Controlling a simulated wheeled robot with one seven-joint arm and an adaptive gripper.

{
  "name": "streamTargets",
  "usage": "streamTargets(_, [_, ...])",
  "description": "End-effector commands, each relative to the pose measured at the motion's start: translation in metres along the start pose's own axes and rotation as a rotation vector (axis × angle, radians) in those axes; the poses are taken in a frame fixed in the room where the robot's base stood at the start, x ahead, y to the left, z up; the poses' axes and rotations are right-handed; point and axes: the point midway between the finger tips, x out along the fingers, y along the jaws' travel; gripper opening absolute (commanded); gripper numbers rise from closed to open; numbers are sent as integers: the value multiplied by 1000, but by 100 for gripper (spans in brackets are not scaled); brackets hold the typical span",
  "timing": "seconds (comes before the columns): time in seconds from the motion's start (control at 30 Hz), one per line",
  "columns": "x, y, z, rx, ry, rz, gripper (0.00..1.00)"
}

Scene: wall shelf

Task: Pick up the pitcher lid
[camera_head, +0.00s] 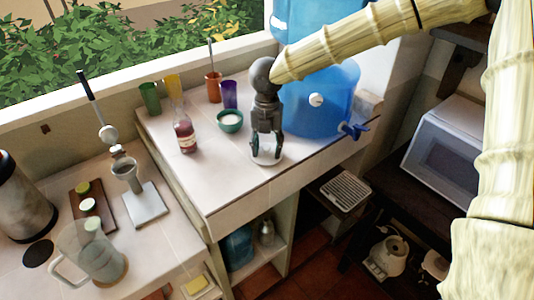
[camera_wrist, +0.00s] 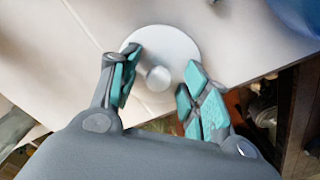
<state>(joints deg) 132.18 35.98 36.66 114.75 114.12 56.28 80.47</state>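A white round lid with a pale knob (camera_wrist: 158,78) lies flat on the tiled counter. In the head view its pale rim (camera_head: 267,159) shows under my gripper (camera_head: 266,153), near the counter's front edge. In the wrist view my gripper (camera_wrist: 158,84) is open, with teal-padded fingers on either side of the knob. Gaps show between the knob and both fingers. The fingertips reach over the lid; whether they touch it I cannot tell. A clear pitcher (camera_head: 100,256) stands on the lower counter at the left, with no lid on it.
A red-brown bottle (camera_head: 185,136), a teal bowl (camera_head: 230,121) and several coloured cups stand left of my gripper. A large blue water dispenser (camera_head: 325,105) stands behind it at right. A black disc (camera_head: 38,253) lies near the pitcher. The counter's front edge is close.

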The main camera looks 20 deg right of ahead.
Motion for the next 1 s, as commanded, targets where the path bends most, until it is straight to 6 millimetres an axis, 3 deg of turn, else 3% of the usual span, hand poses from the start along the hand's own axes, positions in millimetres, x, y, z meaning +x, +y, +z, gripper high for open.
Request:
streamTargets(0.23, [5, -2, -2, 0, 6, -4, 5])
streamTargets(0.73, [4, -3, -2, 1, 9, -7, 4])
streamTargets(1.0, [-30, -1, -1, 0, 3, -2, 3])
